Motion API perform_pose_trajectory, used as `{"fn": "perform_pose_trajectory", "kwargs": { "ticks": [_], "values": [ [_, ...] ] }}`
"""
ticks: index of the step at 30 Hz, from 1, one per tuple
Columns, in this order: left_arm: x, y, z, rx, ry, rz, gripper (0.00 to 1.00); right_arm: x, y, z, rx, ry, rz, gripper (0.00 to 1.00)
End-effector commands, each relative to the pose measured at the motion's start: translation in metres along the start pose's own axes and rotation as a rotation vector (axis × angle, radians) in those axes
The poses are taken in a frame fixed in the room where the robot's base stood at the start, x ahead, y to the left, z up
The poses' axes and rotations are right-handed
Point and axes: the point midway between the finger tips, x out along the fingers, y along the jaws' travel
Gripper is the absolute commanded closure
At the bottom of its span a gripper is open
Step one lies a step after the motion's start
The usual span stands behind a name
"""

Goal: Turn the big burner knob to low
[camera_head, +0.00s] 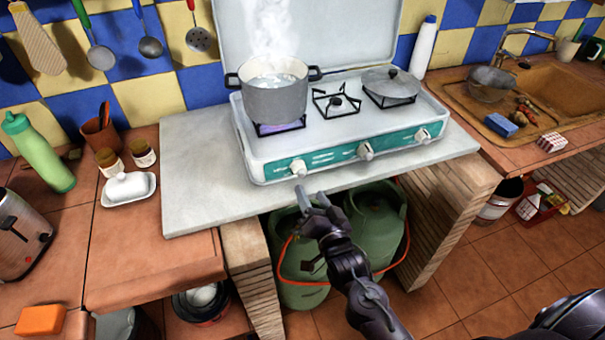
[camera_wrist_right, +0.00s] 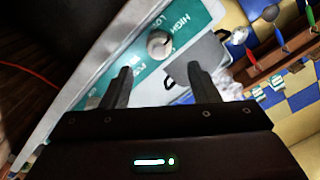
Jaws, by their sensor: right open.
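A white stove (camera_head: 340,130) has three knobs on its teal front panel. The left knob (camera_head: 298,168) sits below the burner with a grey pot (camera_head: 275,98); bluish flame shows under the pot. The middle knob (camera_head: 365,151) and right knob (camera_head: 423,135) are farther right. My right gripper (camera_head: 311,194) is just below and in front of the left knob, open and empty. In the right wrist view a pale round knob (camera_wrist_right: 159,44) lies ahead, between the lines of the open fingers (camera_wrist_right: 160,67) and apart from them. HIGH and LO lettering shows beside it. Its exact setting is unclear.
The pot steams. A lidded pan (camera_head: 390,84) sits on the right burner; the middle burner (camera_head: 337,103) is bare. A grey slab (camera_head: 200,185) lies under the stove. Green gas bottles (camera_head: 300,255) stand beneath, near my right arm. A butter dish (camera_head: 129,188) is at left.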

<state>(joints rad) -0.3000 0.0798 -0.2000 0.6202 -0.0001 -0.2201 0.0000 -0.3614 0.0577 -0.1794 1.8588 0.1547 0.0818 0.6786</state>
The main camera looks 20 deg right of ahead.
Motion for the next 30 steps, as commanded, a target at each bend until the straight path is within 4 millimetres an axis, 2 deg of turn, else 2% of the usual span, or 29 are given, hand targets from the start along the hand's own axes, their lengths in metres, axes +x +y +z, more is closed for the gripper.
{"fn": "perform_pose_trajectory", "kwargs": {
  "ticks": [12, 17, 24, 25, 30],
  "values": [
    [-0.013, 0.000, -0.001, 0.000, 0.000, 0.000, 0.68, 0.062, 0.000, 0.000, -0.001, -0.001, 0.001, 0.45],
    [-0.014, 0.000, -0.001, 0.000, 0.000, 0.000, 0.68, 0.071, 0.000, 0.001, -0.002, -0.002, 0.001, 0.45],
    [-0.013, 0.000, -0.001, 0.000, 0.000, 0.000, 0.68, 0.072, 0.001, 0.002, -0.002, -0.003, 0.002, 0.45],
    [-0.013, 0.000, -0.001, 0.000, 0.000, 0.000, 0.68, 0.072, 0.001, 0.002, -0.002, -0.003, 0.002, 0.47],
    [-0.013, 0.000, -0.001, 0.000, 0.000, 0.000, 0.68, 0.072, 0.001, 0.002, -0.002, -0.003, 0.002, 0.69]
  ]
}}
